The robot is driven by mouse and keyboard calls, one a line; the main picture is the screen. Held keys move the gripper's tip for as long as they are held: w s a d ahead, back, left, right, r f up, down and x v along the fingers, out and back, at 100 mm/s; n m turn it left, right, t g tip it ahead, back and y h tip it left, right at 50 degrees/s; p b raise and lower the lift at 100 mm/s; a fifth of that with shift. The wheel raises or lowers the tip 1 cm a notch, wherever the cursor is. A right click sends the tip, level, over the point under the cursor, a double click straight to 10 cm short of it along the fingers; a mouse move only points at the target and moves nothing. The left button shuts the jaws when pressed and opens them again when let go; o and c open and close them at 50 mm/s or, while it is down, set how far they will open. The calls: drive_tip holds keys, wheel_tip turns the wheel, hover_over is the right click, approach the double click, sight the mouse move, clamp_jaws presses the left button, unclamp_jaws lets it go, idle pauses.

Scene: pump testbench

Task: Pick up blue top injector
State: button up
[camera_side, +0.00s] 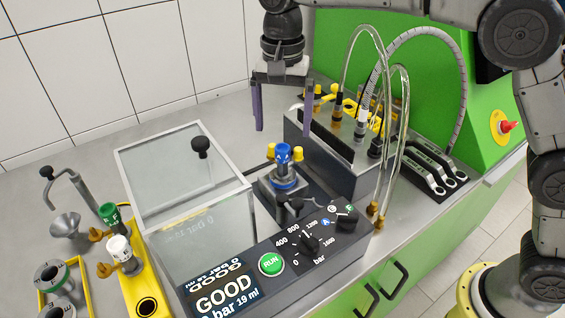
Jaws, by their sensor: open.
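The blue top injector (284,155) stands upright in a metal fixture on the test bench, near the middle of the view. Its blue top shows clearly, and a blue ring shows lower down in the fixture. Yellow caps are on either side of it. My gripper (284,108) is above and behind the injector in the picture, pointing down, with its two purple fingers apart and nothing between them. The fingers do not touch the injector.
A glass cover (180,175) with a black knob stands left of the injector. The control panel (275,262) with a green RUN button is in front. Clear hoses (402,130) arch at the right. Green and white topped injectors (118,245) stand in a yellow rack at lower left.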

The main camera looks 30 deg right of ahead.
drive_tip(key=shift+c, duration=1.4)
